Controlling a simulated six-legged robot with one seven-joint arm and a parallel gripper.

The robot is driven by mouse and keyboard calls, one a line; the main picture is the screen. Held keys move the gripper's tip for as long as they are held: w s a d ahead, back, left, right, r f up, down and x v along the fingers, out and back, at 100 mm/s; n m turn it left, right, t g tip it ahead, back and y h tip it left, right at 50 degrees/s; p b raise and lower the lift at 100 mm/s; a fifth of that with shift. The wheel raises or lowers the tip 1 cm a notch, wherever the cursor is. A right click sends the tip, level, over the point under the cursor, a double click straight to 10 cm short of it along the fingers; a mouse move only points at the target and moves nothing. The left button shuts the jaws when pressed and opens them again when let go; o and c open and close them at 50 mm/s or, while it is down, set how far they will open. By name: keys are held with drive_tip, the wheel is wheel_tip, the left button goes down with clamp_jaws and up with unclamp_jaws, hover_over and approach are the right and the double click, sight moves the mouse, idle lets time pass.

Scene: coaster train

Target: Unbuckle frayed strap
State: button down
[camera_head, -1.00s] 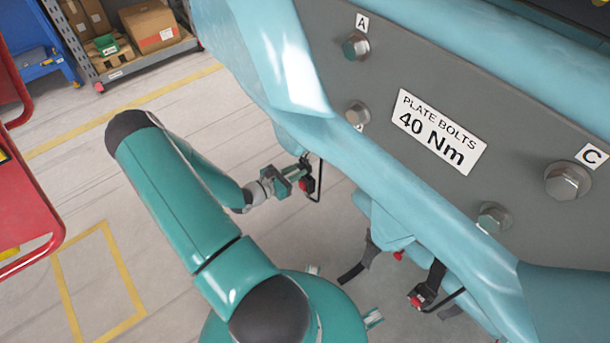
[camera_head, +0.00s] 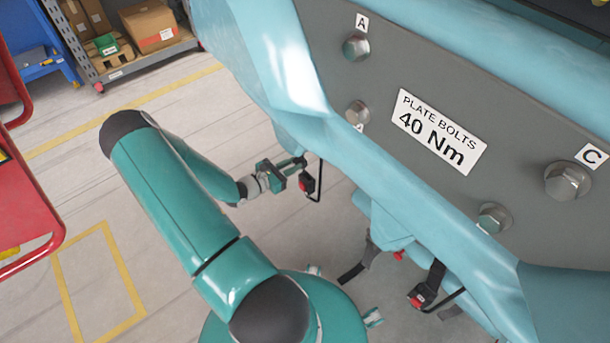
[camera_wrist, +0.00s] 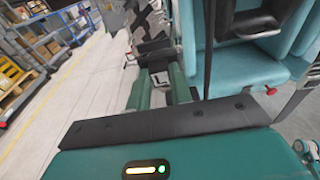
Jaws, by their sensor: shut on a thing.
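A dark buckle with a red button (camera_head: 306,184) hangs beside a thin black bracket under the light-blue train body. My gripper (camera_head: 300,164) is at the buckle's upper end in the head view, its fingers close against it. In the wrist view my two green fingers (camera_wrist: 160,84) reach forward to dark parts between and beyond their tips. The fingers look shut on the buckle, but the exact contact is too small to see. A dark strap (camera_wrist: 208,50) runs upright just right of the fingers. Fraying is not visible.
The train's grey plate (camera_head: 340,18) carries bolts and a torque label. A second buckle (camera_head: 421,296) with a dark strap hangs lower right. A red frame (camera_head: 30,190) stands left. Shelving (camera_head: 140,62) with boxes is behind. The floor between is open.

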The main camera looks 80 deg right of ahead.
drive_tip(key=w+d, duration=0.4)
drive_tip(key=w, duration=0.2)
drive_tip(key=shift+d, duration=0.35)
idle(0.6)
idle(0.8)
wheel_tip(320, 180, down, 14)
drive_tip(key=shift+r, duration=0.15)
drive_tip(key=c, duration=1.2)
unclamp_jaws()
drive_tip(key=shift+w+r, duration=0.1)
drive_tip(key=shift+r, duration=0.05)
drive_tip(key=shift+o, duration=0.2)
drive_tip(key=v, duration=1.3)
drive_tip(key=shift+w+a, duration=0.25)
drive_tip(key=shift+w, duration=0.05)
drive_tip(key=shift+r, duration=0.1)
